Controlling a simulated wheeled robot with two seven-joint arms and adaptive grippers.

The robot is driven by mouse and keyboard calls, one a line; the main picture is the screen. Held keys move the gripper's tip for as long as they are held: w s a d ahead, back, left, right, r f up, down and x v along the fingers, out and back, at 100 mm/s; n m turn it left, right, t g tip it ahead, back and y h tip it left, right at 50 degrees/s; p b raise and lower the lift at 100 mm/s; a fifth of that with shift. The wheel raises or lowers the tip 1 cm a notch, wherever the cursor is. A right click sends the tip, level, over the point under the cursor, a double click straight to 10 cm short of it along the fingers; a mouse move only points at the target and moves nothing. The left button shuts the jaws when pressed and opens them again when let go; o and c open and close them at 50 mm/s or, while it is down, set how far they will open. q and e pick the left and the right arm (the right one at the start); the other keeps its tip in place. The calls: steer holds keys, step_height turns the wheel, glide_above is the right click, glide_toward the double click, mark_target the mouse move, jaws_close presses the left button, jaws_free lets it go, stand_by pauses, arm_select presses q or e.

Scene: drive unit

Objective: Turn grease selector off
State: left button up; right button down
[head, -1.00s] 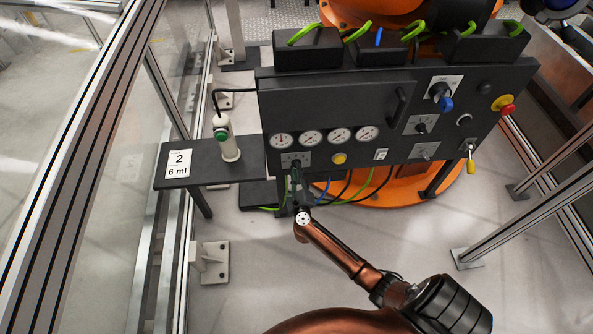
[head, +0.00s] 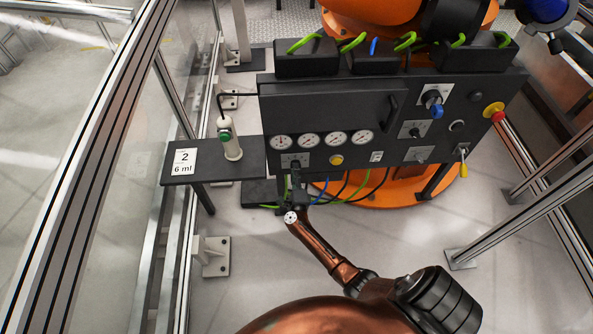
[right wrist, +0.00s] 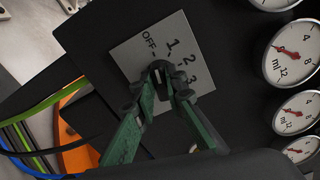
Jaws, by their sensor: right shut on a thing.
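The grease selector is a small dark knob (right wrist: 157,67) on a light plate marked OFF, 1, 2 and 3 (right wrist: 183,48). In the head view its plate (head: 303,158) sits low on the left of the black panel, below the gauges. My right gripper (right wrist: 160,87) has its green fingers on either side of the knob and is shut on it. In the head view the right gripper (head: 296,178) reaches up to the plate from below. The fingers cover part of the knob, so I cannot tell which mark it points to. My left gripper is not in view.
Several round gauges (head: 309,140) sit just above the selector, with a yellow button (head: 336,160) to the right. Cables (head: 345,190) hang below the panel. A side shelf (head: 210,165) holds a white and green device (head: 230,138). A metal-framed fence stands at left.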

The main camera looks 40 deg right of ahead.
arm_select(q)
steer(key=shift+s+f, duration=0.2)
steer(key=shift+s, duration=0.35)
arm_select(e)
steer(key=shift+f+n, duration=0.1)
steer(key=shift+n, duration=0.3)
steer(key=c, duration=2)
jaws_free()
steer(key=shift+o, duration=0.2)
steer(key=v, duration=1.2)
